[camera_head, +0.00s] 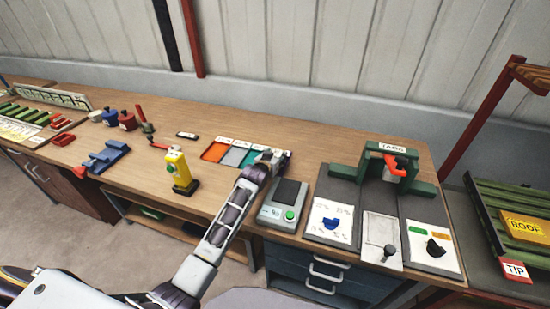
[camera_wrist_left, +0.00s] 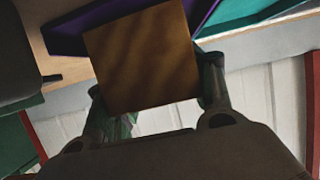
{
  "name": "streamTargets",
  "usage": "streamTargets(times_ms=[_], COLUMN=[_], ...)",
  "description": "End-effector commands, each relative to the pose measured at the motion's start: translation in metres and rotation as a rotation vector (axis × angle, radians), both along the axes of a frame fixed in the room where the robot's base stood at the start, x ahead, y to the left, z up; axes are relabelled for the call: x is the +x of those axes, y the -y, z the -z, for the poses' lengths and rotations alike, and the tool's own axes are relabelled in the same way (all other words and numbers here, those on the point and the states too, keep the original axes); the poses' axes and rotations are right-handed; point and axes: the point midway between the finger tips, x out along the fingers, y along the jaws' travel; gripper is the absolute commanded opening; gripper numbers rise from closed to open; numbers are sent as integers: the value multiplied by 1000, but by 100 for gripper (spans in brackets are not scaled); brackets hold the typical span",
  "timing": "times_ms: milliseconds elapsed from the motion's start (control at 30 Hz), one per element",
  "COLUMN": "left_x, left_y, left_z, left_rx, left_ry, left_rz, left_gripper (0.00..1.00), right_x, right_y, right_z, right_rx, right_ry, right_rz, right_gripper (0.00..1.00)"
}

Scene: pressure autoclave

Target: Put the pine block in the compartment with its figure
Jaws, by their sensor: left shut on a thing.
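My left gripper (camera_head: 268,158) is over the right end of a tray with colored compartments. In the left wrist view a brown wooden block (camera_wrist_left: 145,58), which looks like the pine block, sits between the fingers, and the gripper is shut on it. The block is hidden in the head view. The tray shows an orange compartment (camera_head: 216,151), a grey one (camera_head: 234,156), a teal one (camera_head: 251,156) and some purple at the right. White labels (camera_head: 243,143) stand behind them; their figures are too small to read. My right gripper is not in view.
A scale-like box with a green button (camera_head: 284,204) stands right of my arm. A yellow device (camera_head: 179,170) stands to the left. A green frame (camera_head: 376,163) with a red part is at the right. The bench behind the tray is mostly clear.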

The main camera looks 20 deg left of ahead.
Motion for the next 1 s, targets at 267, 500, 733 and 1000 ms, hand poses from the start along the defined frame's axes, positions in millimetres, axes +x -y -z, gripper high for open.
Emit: streamTargets(times_ms=[267,500,733,1000], left_x=[0,0,0,0], left_y=[0,0,0,0], left_z=[0,3,3,-1], left_rx=[0,0,0,0], left_ry=[1,0,-1,-1], left_rz=[0,0,0,0], left_gripper=[24,71,75,75], right_x=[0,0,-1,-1], right_y=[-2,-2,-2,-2], right_z=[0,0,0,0], right_rx=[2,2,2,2], right_ry=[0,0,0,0], right_rz=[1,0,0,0], right_gripper=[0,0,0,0])
